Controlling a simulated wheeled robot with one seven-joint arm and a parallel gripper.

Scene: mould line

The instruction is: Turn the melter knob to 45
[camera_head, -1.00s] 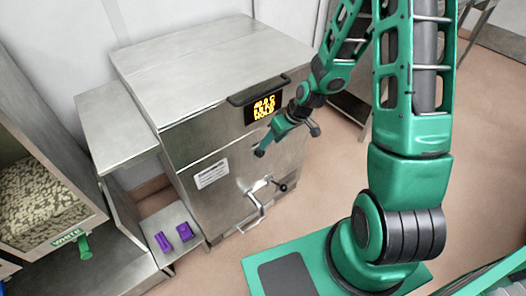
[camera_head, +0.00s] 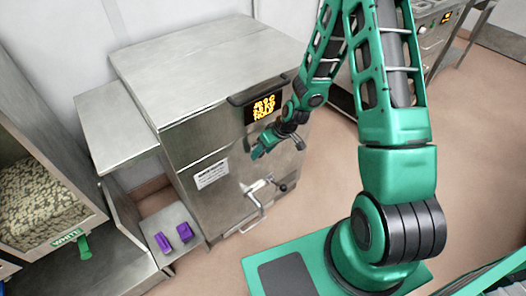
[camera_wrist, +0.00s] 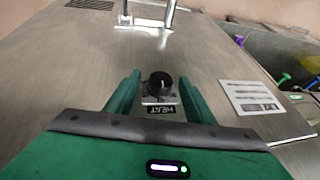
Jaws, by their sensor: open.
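The melter (camera_head: 215,105) is a large steel cabinet left of my arm, with an orange-lit display (camera_head: 264,106) on its front; its digits are too blurred to read surely. In the wrist view the melter knob (camera_wrist: 160,84) is black and round with a pale pointer line, on a small plate marked HEAT. My gripper (camera_wrist: 156,84) is open, with one green finger on each side of the knob and gaps showing between. In the head view my gripper (camera_head: 262,150) is at the melter's front below the display and hides the knob.
A tap-like handle and spout (camera_head: 255,200) stick out of the melter front below my gripper. A white label (camera_head: 212,174) is left of it. Purple moulds (camera_head: 175,237) lie on a low steel shelf. A bin of pale pellets (camera_head: 38,198) stands at the left.

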